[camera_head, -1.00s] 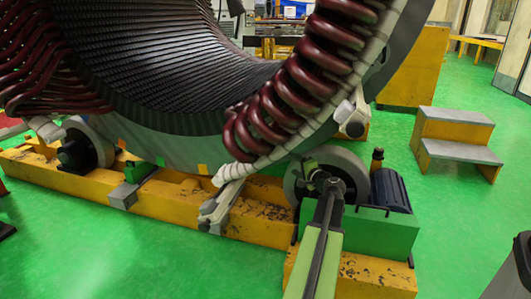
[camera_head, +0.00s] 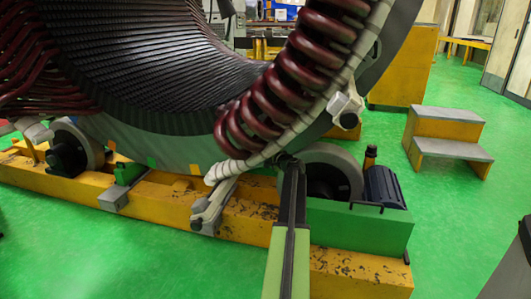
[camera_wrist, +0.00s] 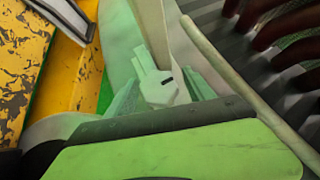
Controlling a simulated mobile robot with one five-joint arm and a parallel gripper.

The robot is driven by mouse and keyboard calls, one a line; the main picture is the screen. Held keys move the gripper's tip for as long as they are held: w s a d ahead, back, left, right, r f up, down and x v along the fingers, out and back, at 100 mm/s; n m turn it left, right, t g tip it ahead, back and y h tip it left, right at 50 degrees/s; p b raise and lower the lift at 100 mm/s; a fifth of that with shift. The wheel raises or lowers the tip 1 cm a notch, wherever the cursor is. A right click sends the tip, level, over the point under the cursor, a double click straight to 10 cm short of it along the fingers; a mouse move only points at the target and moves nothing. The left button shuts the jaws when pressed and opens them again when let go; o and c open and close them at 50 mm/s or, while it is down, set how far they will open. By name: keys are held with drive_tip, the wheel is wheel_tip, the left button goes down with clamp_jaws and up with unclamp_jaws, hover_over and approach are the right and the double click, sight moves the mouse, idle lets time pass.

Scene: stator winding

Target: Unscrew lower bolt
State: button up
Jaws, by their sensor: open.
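The large stator (camera_head: 150,150) with dark red coils rests across the yellow base. A pale bracket (camera_head: 211,208) sits low on its rim, and another bracket (camera_head: 345,108) sits higher on the right. My gripper (camera_head: 287,160) is at the rim's lower right, left of the roller, with its fingers mostly hidden by my arm in the head view. In the wrist view a pale faceted piece (camera_wrist: 160,90), which looks like a bolt head with a small dark slot, lies in front of my open gripper. I cannot tell whether the fingers touch it.
A grey roller (camera_head: 333,172) and a green block (camera_head: 360,228) with a dark motor (camera_head: 384,188) stand right of my arm on the yellow base (camera_head: 150,205). Steps (camera_head: 447,140) stand farther right. The green floor (camera_head: 460,230) is clear on the right.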

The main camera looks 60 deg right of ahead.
drive_tip(key=shift+c, duration=0.2)
drive_tip(key=c, duration=1.2)
drive_tip(key=shift+w+d+r, duration=0.1)
drive_tip(key=shift+w+d, duration=0.05)
drive_tip(key=shift+d, duration=0.25)
clamp_jaws()
drive_tip(key=shift+a, duration=0.35)
drive_tip(key=n+g+p, duration=0.1)
drive_tip(key=p, duration=0.1)
drive_tip(key=shift+s+a+r+p, duration=0.1)
drive_tip(key=shift+s+r+p, duration=0.1)
drive_tip(key=shift+p, duration=0.2)
drive_tip(key=n+g+p, duration=0.1)
drive_tip(key=g+p, duration=0.1)
drive_tip(key=p, duration=0.1)
drive_tip(key=shift+f, duration=0.15)
drive_tip(key=shift+f+n+g+p, duration=0.15)
drive_tip(key=shift+n+g+p, duration=0.6)
drive_tip(key=shift+p, duration=0.25)
drive_tip(key=shift+f, duration=0.1)
